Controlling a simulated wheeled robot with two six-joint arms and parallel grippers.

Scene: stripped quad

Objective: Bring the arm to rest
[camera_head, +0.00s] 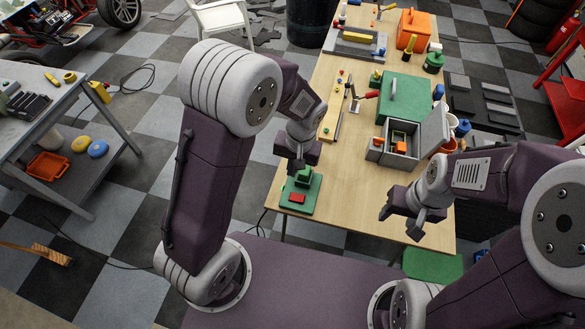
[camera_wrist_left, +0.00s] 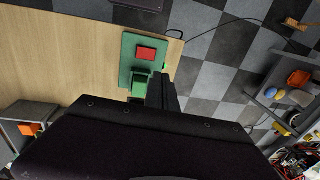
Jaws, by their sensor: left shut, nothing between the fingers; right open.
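My left gripper (camera_head: 296,168) hangs over the near left part of the wooden table, just above a green board with a red block on it. It is shut and empty. In the left wrist view its fingers (camera_wrist_left: 161,92) are together, and their tips reach close to a green block (camera_wrist_left: 142,84) on the board. I cannot tell whether they touch it. My right gripper (camera_head: 398,222) is open and empty over the near right part of the table, apart from anything else.
The green board (camera_head: 311,204) with the red block (camera_head: 297,198) lies at the table's near left edge. A grey box (camera_head: 376,155) with an open lid stands right of centre. A green case (camera_head: 398,98) is behind it. The wooden table (camera_head: 345,205) is bare between the grippers.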

